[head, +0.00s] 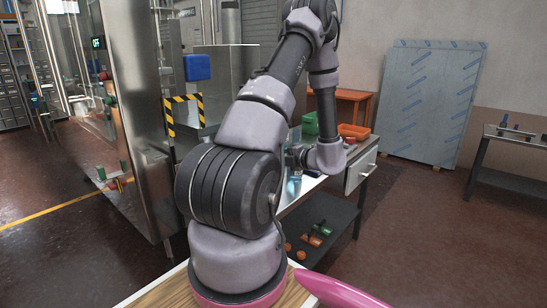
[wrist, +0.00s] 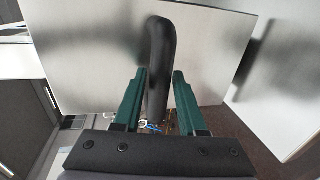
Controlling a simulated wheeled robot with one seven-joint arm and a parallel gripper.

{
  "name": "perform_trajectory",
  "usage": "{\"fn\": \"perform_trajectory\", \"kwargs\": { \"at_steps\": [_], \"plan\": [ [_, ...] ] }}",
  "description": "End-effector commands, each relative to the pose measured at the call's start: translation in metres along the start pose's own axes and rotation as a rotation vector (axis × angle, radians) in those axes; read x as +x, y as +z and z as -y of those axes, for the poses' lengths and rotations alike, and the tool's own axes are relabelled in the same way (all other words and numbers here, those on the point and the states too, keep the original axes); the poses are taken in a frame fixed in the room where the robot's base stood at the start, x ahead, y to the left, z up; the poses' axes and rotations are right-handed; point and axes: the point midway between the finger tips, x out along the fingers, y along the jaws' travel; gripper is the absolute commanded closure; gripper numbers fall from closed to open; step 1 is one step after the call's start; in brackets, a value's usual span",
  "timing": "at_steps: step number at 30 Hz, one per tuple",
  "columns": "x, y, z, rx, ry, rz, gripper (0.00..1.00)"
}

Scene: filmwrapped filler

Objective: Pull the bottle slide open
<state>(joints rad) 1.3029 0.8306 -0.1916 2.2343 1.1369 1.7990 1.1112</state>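In the wrist view, a black, rounded bar handle (wrist: 160,38) stands out from a plain pale grey metal panel (wrist: 90,60). My gripper (wrist: 159,73) has two green fingers, one on each side of the handle. The fingers are apart, with the bar between them; a narrow gap shows on the right, and I cannot tell whether the left finger touches. In the head view, my gripper (head: 296,155) is small and partly hidden by my arm, above the left part of a workbench. I cannot make out the handle there.
The workbench (head: 310,187) has a pale drawer front (head: 361,170) at its right end and orange and green parts on its lower shelf. Green and orange bins stand behind. A steel cabinet (head: 140,100) is at left. Open floor lies to the right.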

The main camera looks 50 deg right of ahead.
Motion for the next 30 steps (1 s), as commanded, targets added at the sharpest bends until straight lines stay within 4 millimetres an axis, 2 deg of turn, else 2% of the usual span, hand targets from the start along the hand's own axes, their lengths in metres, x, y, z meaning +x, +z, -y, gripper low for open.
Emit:
{"fn": "perform_trajectory", "kwargs": {
  "at_steps": [10, 13, 17, 24, 30],
  "plan": [
    [0.0, 0.0, 0.0, 0.0, 0.0, 0.001, 0.41],
    [-0.006, 0.001, 0.0, 0.0, 0.0, 0.002, 0.41],
    [-0.026, 0.001, 0.0, 0.0, -0.001, 0.006, 0.41],
    [-0.075, 0.001, 0.0, 0.0, 0.0, 0.005, 0.41],
    [-0.102, 0.001, 0.0, -0.001, 0.0, 0.002, 0.41]
  ]
}}
